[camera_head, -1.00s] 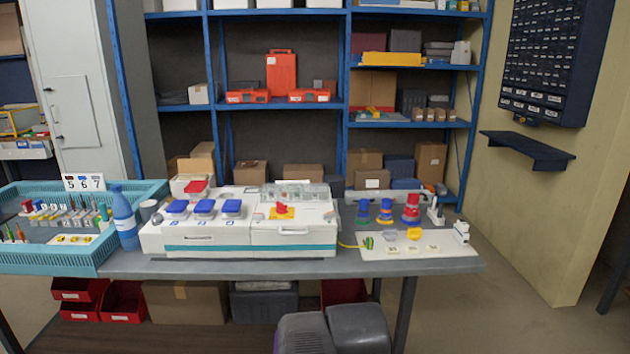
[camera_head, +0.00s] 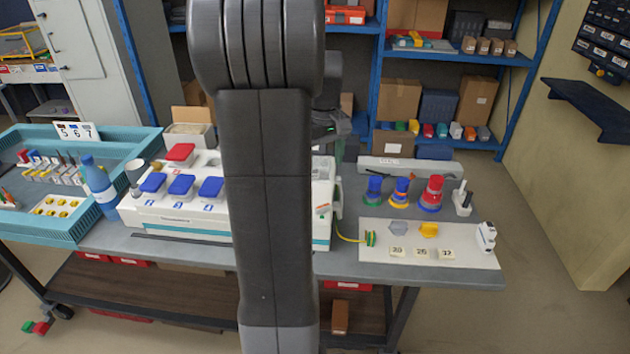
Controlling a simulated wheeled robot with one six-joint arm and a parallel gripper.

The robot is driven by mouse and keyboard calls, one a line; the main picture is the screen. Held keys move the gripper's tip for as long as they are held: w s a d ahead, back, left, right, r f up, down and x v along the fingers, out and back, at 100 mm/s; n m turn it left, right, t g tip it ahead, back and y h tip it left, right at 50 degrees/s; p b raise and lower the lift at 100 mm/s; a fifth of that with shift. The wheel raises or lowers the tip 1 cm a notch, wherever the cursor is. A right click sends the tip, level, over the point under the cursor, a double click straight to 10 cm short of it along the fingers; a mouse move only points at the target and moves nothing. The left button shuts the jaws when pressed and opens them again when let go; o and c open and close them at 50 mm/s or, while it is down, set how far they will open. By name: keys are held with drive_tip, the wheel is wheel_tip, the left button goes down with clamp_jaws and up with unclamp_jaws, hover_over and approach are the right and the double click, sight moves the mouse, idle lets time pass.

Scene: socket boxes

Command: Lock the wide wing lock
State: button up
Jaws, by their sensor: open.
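My raised dark grey arm fills the middle of the head view. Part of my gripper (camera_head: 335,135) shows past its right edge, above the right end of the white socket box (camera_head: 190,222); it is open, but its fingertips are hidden. The arm hides most of the box's right part, where a red knob on a yellow plate showed earlier. On the white board (camera_head: 380,255) at right are a grey winged piece (camera_head: 398,228) and a yellow winged piece (camera_head: 429,230). I cannot tell which piece is the wide wing lock.
Blue caps (camera_head: 182,186) and a red cap (camera_head: 180,152) are on the box. Stacked coloured rings (camera_head: 431,195) stand behind the board. A blue bottle (camera_head: 99,187) and a teal tray (camera_head: 40,227) are at left. The grey table's front right (camera_head: 455,277) is clear.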

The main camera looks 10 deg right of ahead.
sight(323, 206)
wheel_tip(323, 206, down, 14)
drive_tip(key=shift+s+r+p, duration=0.15)
drive_tip(key=shift+r+p, duration=0.05)
drive_tip(key=shift+p, duration=0.4)
drive_tip(key=c, duration=1)
